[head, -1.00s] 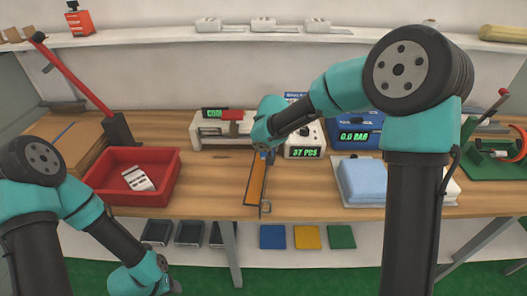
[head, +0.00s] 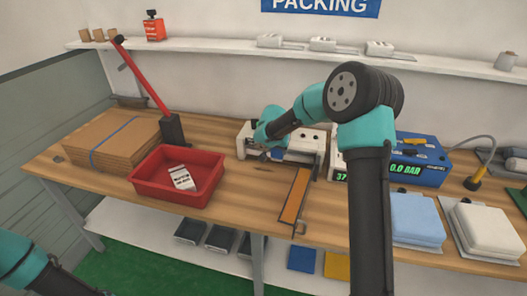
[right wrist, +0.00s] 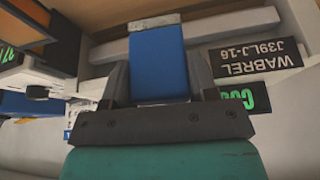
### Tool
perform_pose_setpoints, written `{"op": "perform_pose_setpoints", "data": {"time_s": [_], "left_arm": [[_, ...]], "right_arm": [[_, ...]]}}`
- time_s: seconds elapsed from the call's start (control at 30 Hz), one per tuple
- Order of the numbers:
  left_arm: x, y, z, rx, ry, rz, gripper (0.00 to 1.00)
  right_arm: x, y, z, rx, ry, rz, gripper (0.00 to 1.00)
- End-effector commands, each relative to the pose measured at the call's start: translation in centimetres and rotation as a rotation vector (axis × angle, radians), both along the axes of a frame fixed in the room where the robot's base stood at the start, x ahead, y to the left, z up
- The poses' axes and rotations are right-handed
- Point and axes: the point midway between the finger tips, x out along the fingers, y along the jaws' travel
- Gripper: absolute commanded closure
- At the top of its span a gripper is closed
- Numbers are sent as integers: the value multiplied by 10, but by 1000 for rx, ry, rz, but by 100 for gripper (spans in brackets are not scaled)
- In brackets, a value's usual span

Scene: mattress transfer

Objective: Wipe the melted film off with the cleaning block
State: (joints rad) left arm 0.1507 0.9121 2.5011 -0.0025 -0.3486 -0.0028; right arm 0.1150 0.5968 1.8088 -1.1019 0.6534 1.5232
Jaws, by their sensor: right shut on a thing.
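My right gripper (head: 264,142) is over the left end of the white sealing machine (head: 305,145) at the back of the table. In the right wrist view the gripper (right wrist: 158,78) is shut on the cleaning block (right wrist: 158,62), a blue block with a rough grey face at its far end. The block sits between both fingers. I cannot make out any melted film, nor whether the block touches the machine. My left gripper is out of frame.
A red bin (head: 150,196) holding a white labelled packet (head: 181,177) stands to the left. An orange strip (head: 296,195) lies in front of the machine. Cardboard (head: 112,130), a red lever (head: 145,78), a blue pressure box (head: 425,165) and folded pads (head: 412,212) stand around.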

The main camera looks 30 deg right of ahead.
Motion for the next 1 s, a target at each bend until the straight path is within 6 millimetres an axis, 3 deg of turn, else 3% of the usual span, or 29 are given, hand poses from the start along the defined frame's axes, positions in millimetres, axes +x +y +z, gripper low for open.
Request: {"op": "perform_pose_setpoints", "data": {"time_s": [0.13, 0.57, 1.0], "left_arm": [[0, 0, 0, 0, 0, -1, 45], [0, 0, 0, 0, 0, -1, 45], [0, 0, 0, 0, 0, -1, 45]], "right_arm": [[0, -9, -1, -1, -1, -28, 76], [0, -8, -4, 0, 0, -27, 76], [0, -9, -37, 0, 2, -25, 76]]}}
